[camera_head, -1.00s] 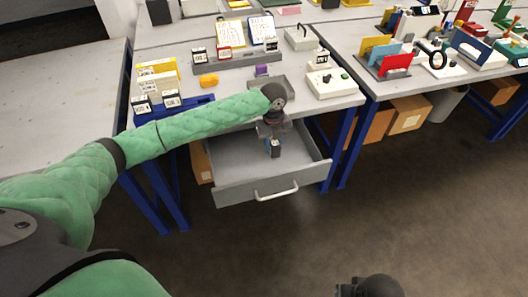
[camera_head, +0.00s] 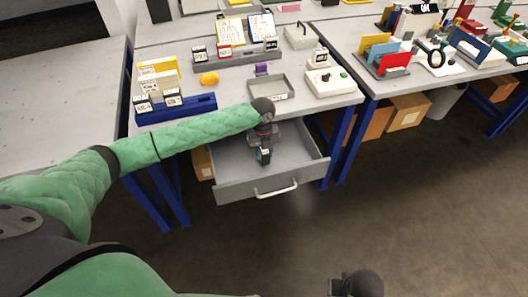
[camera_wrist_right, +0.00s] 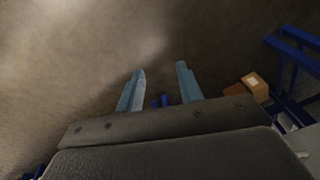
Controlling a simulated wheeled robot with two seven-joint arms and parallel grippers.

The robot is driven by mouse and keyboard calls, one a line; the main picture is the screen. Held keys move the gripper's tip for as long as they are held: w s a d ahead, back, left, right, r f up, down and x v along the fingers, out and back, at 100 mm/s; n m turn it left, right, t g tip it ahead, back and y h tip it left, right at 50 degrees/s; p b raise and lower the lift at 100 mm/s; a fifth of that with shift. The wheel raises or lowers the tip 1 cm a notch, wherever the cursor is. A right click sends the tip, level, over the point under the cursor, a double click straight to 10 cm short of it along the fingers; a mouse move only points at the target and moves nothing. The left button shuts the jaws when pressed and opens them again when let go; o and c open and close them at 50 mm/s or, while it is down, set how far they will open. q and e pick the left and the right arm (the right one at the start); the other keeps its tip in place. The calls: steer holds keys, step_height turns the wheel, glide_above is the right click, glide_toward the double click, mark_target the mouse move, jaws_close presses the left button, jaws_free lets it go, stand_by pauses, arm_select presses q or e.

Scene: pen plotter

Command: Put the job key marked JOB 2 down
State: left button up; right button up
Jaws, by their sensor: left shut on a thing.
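My left gripper (camera_head: 264,148) points down over the open drawer (camera_head: 226,182). It is shut on a small dark block (camera_head: 264,157), which I take for the job key. Its marking is too small to read, and I cannot tell whether it touches the drawer floor. My right gripper (camera_head: 345,287) is at the bottom edge of the head view, away from the table. In the right wrist view its two fingers (camera_wrist_right: 158,88) are apart, with nothing between them.
An empty grey tray (camera_head: 270,95) lies on the table above the drawer. A blue rack (camera_head: 180,112) with labelled blocks stands left, and a grey rack (camera_head: 236,62) with more stands behind. A white box with a green button (camera_head: 328,84) is at right. The drawer's right side looks clear.

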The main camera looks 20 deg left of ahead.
arm_select(q)
steer(key=o, duration=1)
steer(key=shift+f, duration=0.1)
steer(key=shift+c, duration=0.2)
steer(key=shift+r, duration=0.25)
steer(key=r, duration=0.2)
steer(key=r+b, duration=0.1)
steer(key=r, duration=0.1)
steer(key=r+b, duration=0.1)
steer(key=r, duration=0.2)
steer(key=shift+w+a, duration=0.25)
steer(key=shift+w, duration=0.15)
steer(key=r, duration=0.3)
steer(key=shift+w+a+r+b, duration=0.1)
steer(key=shift+w+r+b, duration=0.1)
steer(key=shift+r+b, duration=0.1)
steer(key=shift+r, duration=0.55)
arm_select(e)
step_height(320, 180, up, 7)
steer(key=s, duration=0.1)
steer(key=shift+s+a+y, duration=0.25)
steer(key=shift+y, duration=0.05)
steer(key=shift+f, duration=0.1)
